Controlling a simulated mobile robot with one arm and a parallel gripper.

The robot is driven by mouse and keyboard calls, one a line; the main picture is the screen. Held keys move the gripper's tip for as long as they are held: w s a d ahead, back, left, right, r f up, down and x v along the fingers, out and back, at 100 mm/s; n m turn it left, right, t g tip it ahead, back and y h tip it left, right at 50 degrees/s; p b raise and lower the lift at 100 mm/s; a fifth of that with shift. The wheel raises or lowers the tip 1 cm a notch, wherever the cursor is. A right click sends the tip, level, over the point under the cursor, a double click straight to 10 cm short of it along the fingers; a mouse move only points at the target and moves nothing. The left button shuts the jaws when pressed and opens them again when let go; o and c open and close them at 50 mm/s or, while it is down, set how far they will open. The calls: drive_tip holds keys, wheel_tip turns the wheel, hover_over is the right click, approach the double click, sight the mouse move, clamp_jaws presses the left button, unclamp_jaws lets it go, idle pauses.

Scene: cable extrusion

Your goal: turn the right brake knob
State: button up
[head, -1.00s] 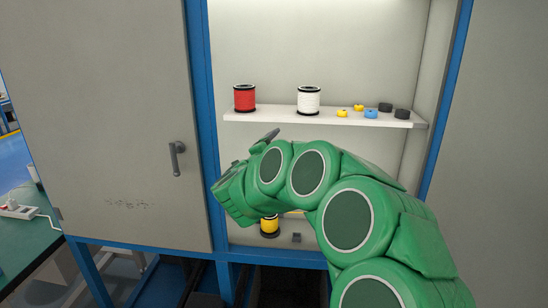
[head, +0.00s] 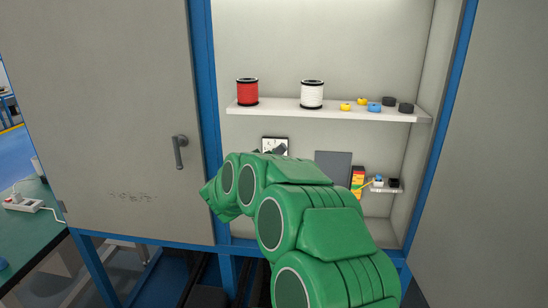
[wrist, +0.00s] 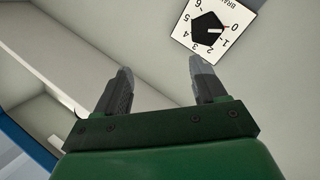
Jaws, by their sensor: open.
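One brake dial, a white plate with numbers and a black five-sided knob (wrist: 207,30), shows at the top right of the wrist view. The plate, lettered "BRA…", is cut off by the frame edge. In the head view a white dial plate (head: 275,143) shows inside the cabinet below the shelf, partly hidden by my arm. I cannot tell whether this is the right knob of a pair. My gripper (wrist: 161,69) is open and empty, its fingers apart and pointing toward the dial's side, not touching the knob. In the head view the gripper is hidden behind my arm.
A shelf (head: 300,108) above holds a red spool (head: 247,91), a white spool (head: 312,95) and several small caps. A grey panel (head: 333,168) and a small ledge (head: 385,191) are to the right. A cabinet door (head: 120,100) with a handle (head: 179,152) is at left.

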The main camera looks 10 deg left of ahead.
drive_tip(key=w+a+f+n, duration=0.2)
drive_tip(key=a+f+n, duration=0.25)
drive_tip(key=n, duration=0.65)
drive_tip(key=shift+g, duration=0.3)
drive_tip(key=shift+d+f+x, duration=0.15)
drive_tip(key=shift+x, duration=1.15)
drive_tip(key=shift+d+f+x, duration=0.1)
drive_tip(key=shift+d+x, duration=0.05)
drive_tip(key=shift+x, duration=1.15)
drive_tip(key=shift+d+f+x, duration=0.15)
drive_tip(key=shift+x, duration=1.15)
drive_tip(key=shift+s, duration=0.2)
drive_tip(key=c, duration=1)
drive_tip(key=shift+c, duration=0.2)
